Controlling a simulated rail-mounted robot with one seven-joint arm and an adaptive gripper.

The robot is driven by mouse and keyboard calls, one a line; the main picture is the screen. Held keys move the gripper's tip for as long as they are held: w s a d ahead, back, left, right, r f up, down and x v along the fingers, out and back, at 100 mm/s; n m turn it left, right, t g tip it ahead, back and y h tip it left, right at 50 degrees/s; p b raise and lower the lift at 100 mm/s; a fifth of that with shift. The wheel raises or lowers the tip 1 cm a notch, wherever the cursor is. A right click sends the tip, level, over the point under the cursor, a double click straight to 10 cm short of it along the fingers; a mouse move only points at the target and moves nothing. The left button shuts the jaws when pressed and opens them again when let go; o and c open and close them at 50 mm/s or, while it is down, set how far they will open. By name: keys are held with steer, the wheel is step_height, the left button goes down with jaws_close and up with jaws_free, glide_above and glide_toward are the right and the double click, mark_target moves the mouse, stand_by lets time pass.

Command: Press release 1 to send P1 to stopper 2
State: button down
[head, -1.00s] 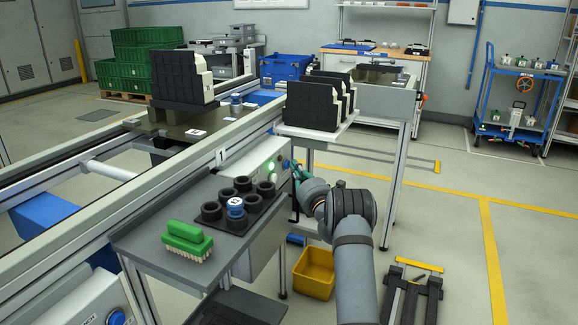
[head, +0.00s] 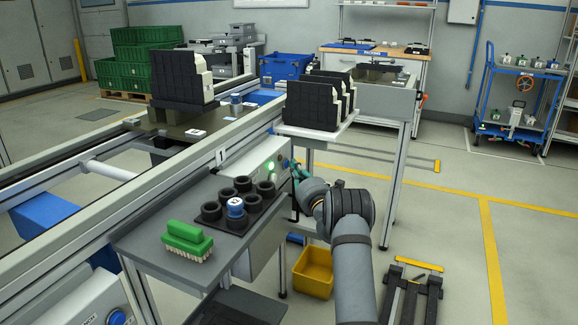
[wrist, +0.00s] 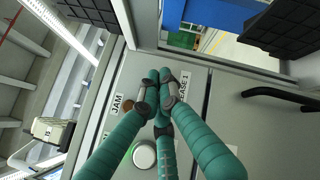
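My gripper (head: 297,168) is at the right end of the grey control box (head: 240,160) beside the conveyor. In the wrist view the teal fingers of my gripper (wrist: 161,82) are drawn together, with nothing seen between them. Their tips are over the panel between the JAM label (wrist: 117,103) and the partly covered RELEASE 1 label (wrist: 184,88). The release button is hidden or cannot be made out there; contact cannot be told. A blue button (head: 285,163) shows close to the fingertips. A pallet (head: 172,124) on the conveyor carries a black and cream part (head: 182,80); its number is unreadable.
A pale round button (wrist: 144,155) with a green edge lies below the fingers. A side shelf (head: 145,240) holds a green brush (head: 187,238) and a black cup holder (head: 228,222). A rack of black panels (head: 310,105) stands behind my gripper. A yellow bin (head: 313,272) is below.

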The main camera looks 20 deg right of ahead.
steer(key=shift+s+d, duration=0.45)
steer(key=shift+s, duration=0.1)
steer(key=shift+d, duration=0.1)
